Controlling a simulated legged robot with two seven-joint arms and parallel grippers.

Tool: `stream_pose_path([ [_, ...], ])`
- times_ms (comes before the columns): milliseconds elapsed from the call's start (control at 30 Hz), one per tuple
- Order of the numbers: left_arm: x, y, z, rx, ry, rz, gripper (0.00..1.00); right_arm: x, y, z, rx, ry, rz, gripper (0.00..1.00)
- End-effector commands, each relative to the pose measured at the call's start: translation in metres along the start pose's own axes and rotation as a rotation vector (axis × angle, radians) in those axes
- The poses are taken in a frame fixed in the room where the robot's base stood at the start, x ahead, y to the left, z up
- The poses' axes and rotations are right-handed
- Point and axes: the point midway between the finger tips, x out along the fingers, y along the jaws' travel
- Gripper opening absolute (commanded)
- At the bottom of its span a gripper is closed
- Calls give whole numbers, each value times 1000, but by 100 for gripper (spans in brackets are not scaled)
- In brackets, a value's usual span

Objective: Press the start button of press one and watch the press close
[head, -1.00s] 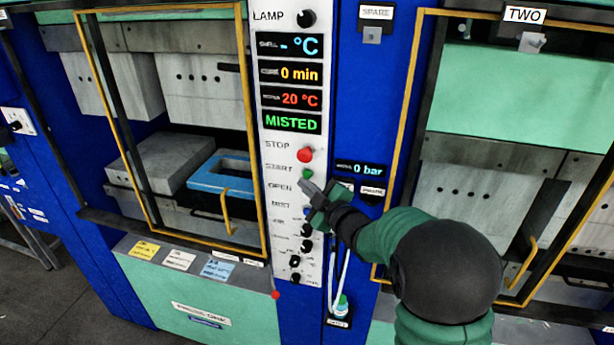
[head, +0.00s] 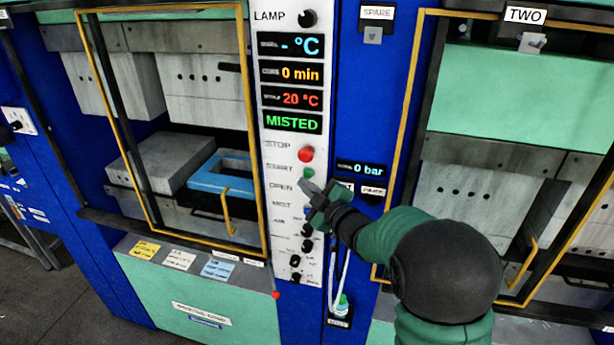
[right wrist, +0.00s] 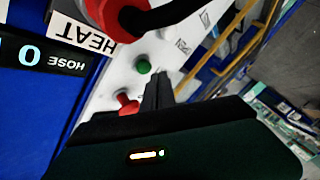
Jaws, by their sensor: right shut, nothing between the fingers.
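The left press stands open, with a gap between its upper block (head: 205,92) and lower block (head: 160,160); a blue frame (head: 222,173) lies in it. The green start button (head: 308,173) is on the white control panel (head: 285,223), under the red stop button (head: 306,153). My right gripper (head: 307,189) is shut and empty, its tip just below the green button. In the right wrist view the fingertips (right wrist: 159,78) are beside the green button (right wrist: 143,66); I cannot tell whether they touch the panel. My left gripper is not in view.
The panel displays (head: 291,97) read 0 min, 20 °C and MISTED. A gauge (head: 361,169) reads 0 bar. Several dark knobs (head: 307,246) lie below my gripper. A yellow-framed guard (head: 248,130) fronts the left press. The press labelled TWO (head: 524,15) is at right.

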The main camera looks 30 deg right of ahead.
Motion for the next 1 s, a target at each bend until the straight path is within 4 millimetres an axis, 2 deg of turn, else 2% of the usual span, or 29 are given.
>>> stream_pose_path([
  [1000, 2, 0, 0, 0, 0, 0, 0, 4, 5, 3, 0, -1, 0, 0],
])
